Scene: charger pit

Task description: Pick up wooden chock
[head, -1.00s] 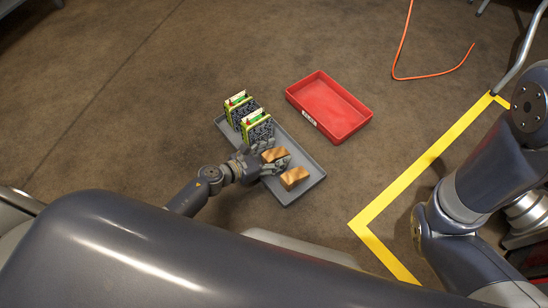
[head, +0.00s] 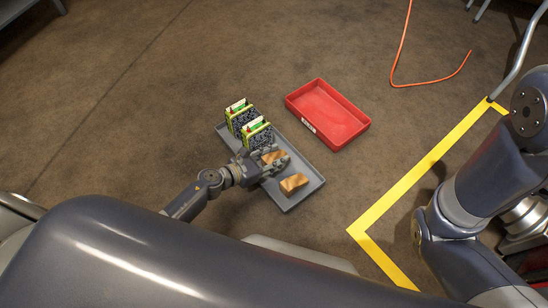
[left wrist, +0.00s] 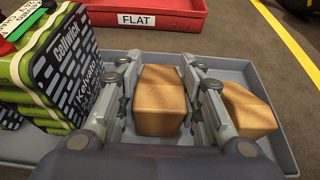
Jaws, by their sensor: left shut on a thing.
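Two wooden chocks are on the grey tray. My left gripper (head: 268,161) is shut on one wooden chock (left wrist: 160,101), with a finger on each side of it. In the head view this chock (head: 274,156) is partly covered by the fingers. I cannot tell whether it is lifted off the tray. The second wooden chock (head: 294,183) lies on the tray just beside the gripper; in the left wrist view it shows right of the right finger (left wrist: 247,110). My right gripper is not in view.
The grey tray (head: 300,197) also holds two green-and-black battery packs (head: 257,134) close to the left gripper. An empty red bin (head: 330,115), labelled FLAT in the left wrist view, stands beyond the tray. A yellow floor line (head: 420,168) and an orange cable (head: 432,82) lie to the right.

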